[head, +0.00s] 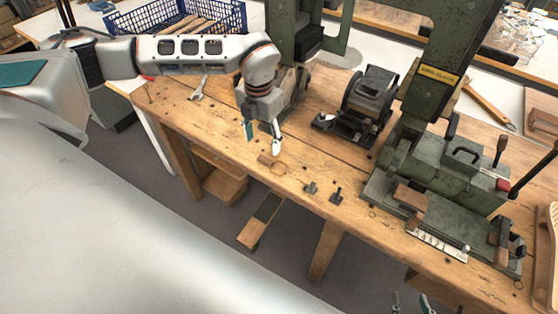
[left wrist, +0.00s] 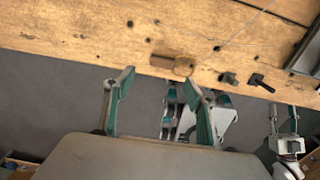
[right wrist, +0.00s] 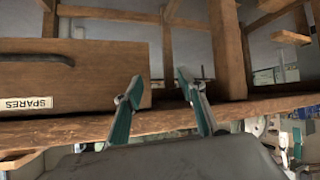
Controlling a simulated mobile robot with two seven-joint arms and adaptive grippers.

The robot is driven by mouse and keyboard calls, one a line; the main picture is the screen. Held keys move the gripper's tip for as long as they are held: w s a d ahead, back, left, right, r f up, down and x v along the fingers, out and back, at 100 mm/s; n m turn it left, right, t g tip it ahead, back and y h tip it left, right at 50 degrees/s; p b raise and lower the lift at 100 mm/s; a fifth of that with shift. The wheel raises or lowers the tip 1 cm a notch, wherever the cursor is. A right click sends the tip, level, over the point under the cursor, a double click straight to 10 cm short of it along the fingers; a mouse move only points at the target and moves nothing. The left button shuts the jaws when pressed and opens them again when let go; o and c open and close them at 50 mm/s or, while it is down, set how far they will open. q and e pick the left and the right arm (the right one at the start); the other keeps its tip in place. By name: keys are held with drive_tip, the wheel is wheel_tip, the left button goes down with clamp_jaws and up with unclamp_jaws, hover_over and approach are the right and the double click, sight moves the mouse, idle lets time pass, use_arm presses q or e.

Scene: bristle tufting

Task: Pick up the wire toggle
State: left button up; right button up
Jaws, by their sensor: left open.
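A small wooden piece (head: 268,160), which I take to be the wire toggle, lies near the front edge of the bench. In the left wrist view the toggle (left wrist: 172,64) is a brown block with a paler rounded end, and a thin wire runs from near it to the upper right. My left gripper (head: 262,139) is open and empty, pointing down close to the toggle. In the left wrist view the toggle lies beyond its fingertips (left wrist: 158,82). My right gripper (head: 411,303) is open and empty, low in front of the bench; its fingers show in the right wrist view (right wrist: 157,90).
A small green part (head: 312,188) and a black knob-like part (head: 336,196) lie right of the toggle. A black clamp device (head: 368,100) and a green machine (head: 440,170) stand behind and right. A wrench (head: 199,89) lies at left. A drawer (right wrist: 100,70) labelled SPARES faces my right gripper.

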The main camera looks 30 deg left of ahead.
sight(265, 159)
use_arm(q)
drive_tip(key=shift+s+f, duration=0.15)
drive_tip(key=shift+f, duration=0.8)
drive_tip(key=f, duration=0.3)
drive_tip(key=f+p, duration=0.1)
drive_tip(key=f, duration=0.1)
drive_tip(key=shift+w+d+f, duration=0.2)
drive_tip(key=shift+w+f, duration=0.1)
drive_tip(key=shift+w, duration=0.05)
drive_tip(key=shift+c, duration=0.5)
drive_tip(key=c, duration=0.8)
